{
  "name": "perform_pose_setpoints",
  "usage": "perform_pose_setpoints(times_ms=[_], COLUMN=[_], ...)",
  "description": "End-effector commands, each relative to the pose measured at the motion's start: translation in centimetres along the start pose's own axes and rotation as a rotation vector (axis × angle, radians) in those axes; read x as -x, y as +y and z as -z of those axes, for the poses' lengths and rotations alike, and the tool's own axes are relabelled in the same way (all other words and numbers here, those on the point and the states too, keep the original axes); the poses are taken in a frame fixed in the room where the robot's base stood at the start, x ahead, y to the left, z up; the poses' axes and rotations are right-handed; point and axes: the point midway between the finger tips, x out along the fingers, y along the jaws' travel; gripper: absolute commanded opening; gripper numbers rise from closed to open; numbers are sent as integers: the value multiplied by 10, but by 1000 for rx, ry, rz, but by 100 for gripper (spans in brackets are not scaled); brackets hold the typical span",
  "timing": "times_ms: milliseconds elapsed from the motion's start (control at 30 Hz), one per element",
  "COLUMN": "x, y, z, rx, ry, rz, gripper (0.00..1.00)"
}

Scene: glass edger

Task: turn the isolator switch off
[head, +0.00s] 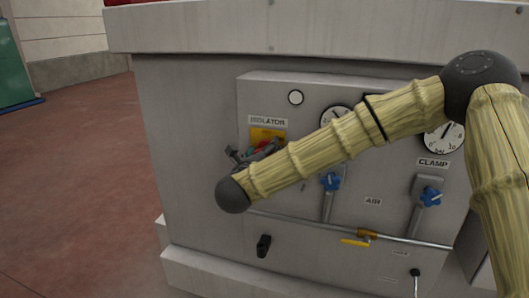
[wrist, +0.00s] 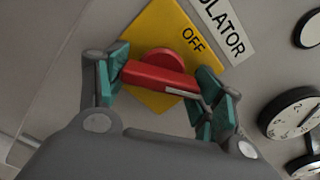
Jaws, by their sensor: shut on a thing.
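The isolator switch has a red handle (wrist: 160,78) on a yellow plate (wrist: 150,30), under the ISOLATOR label (head: 268,121). In the wrist view, the word OFF (wrist: 193,40) shows on the plate beside the handle. The handle lies at a slant to this lettering. My gripper (wrist: 165,85) is shut on the red handle, with one teal pad at each end of it. In the head view, my gripper (head: 260,149) is at the plate and my forearm hides part of it. Only a little red of the handle shows there.
Blue valve handles (head: 331,181) (head: 430,196), a yellow lever (head: 355,242) on a pipe and a black switch (head: 263,246) sit lower on the panel. A gauge (head: 444,137) is at the right. A machine ledge (head: 310,32) overhangs above. Open floor (head: 70,180) lies left.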

Motion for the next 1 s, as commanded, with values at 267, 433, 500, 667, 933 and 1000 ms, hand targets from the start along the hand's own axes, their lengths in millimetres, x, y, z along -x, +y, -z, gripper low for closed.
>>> perform_pose_setpoints(times_ms=[267, 433, 500, 667, 933, 1000], x=[0, 0, 0, 0, 0, 0], y=[1, 1, 1, 0, -1, -1], z=[2, 3, 2, 2, 1, 0], rx=[66, 174, 231, 381, 638, 699], ry=[-2, -2, -3, -3, -2, -3], rz=[1, 1, 2, 2, 3, 2], gripper=[43, 43, 43, 43, 43, 43])
